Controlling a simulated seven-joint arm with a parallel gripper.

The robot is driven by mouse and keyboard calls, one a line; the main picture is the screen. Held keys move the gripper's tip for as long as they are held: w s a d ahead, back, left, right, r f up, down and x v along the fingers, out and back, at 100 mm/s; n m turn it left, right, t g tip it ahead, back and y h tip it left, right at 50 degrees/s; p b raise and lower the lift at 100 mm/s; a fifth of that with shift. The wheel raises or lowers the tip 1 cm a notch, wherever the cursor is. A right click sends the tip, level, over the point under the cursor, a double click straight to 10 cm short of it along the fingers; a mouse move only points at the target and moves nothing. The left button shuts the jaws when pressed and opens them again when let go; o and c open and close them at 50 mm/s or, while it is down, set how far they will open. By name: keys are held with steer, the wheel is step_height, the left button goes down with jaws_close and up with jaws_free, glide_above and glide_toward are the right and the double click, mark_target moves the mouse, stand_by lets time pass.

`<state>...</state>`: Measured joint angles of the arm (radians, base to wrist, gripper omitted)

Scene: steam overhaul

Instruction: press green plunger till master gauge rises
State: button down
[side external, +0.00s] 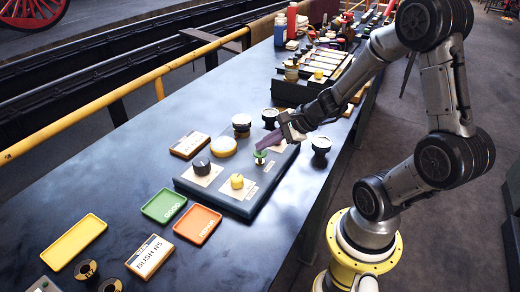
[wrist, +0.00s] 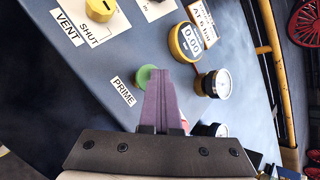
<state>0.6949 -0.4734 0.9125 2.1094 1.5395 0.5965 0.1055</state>
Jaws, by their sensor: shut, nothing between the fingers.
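The green plunger (side external: 259,156) stands on the dark panel block, beside a label that reads PRIME in the wrist view. Its green cap (wrist: 144,75) shows there partly behind my fingers. My gripper (side external: 264,145) is shut and empty, its purple fingers slanting down to the plunger cap. In the wrist view my gripper (wrist: 160,58) overlaps the cap's right side; I cannot tell whether it touches. A round yellow-rimmed gauge (wrist: 190,42) reads 0.00; it also shows in the side view (side external: 223,146). I cannot tell for sure that it is the master gauge.
On the panel are a yellow VENT knob (side external: 237,181), marked SHUT, and a black knob (side external: 201,166). Black gauges (side external: 241,123) and (side external: 321,146) stand close by. Green (side external: 164,205), orange (side external: 197,224) and yellow (side external: 77,243) trays lie at the near left.

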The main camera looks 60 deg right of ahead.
mark_target(264, 153)
steer(key=shift+s+f, duration=0.1)
steer(key=shift+f, duration=0.65)
stand_by(0.6)
steer(key=shift+r, duration=1.75)
steer(key=shift+r, duration=2.55)
